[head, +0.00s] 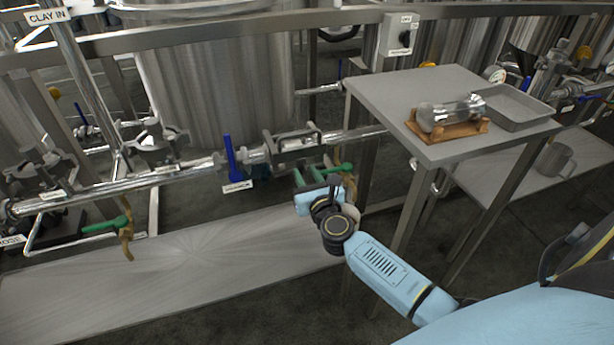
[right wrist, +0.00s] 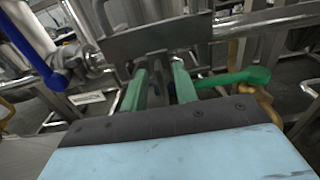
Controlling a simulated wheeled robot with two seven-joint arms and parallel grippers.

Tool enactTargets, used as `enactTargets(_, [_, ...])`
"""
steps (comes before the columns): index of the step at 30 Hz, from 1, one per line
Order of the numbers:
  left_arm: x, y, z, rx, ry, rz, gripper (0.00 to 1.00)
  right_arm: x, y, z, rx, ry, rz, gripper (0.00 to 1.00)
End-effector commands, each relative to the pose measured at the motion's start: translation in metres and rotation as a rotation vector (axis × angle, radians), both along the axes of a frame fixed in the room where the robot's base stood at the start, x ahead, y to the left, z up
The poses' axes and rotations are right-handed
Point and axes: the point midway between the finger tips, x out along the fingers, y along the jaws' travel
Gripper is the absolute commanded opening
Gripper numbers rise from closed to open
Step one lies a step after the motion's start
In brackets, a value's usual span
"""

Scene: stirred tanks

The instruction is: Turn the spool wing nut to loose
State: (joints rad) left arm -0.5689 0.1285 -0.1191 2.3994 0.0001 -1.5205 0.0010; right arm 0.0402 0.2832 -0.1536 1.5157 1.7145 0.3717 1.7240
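My right gripper (head: 314,174) is at the steel pipe line, just below a metal clamp fitting (head: 296,141) on the pipe. In the right wrist view its two green fingers (right wrist: 160,85) point away from the camera and stand apart, with a gap between them. Grey metal parts show behind and between the fingertips, under a flat metal plate (right wrist: 157,40). I cannot make out the wing nut itself, nor whether the fingers touch anything. My left gripper is not in view.
A green valve handle (head: 341,168) is close right of my right gripper; a blue handle (head: 229,156) stands left. A low bench (head: 190,262) is clear.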

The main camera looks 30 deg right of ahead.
Motion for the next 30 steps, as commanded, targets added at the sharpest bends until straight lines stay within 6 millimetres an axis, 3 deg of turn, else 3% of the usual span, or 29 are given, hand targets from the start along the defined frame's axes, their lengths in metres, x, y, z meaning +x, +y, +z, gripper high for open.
enactTargets(5, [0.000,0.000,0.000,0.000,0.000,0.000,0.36,0.000,0.000,0.000,0.000,0.000,0.000,0.28])
enactTargets(12, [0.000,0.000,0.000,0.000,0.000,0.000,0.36,0.000,0.000,0.000,0.000,0.000,0.000,0.00])
enactTargets(25, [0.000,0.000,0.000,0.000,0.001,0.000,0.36,-0.001,0.001,-0.002,-0.028,0.013,0.001,0.00])
enactTargets(30, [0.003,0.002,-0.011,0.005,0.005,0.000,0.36,-0.001,0.002,-0.003,-0.100,0.032,0.000,0.00])
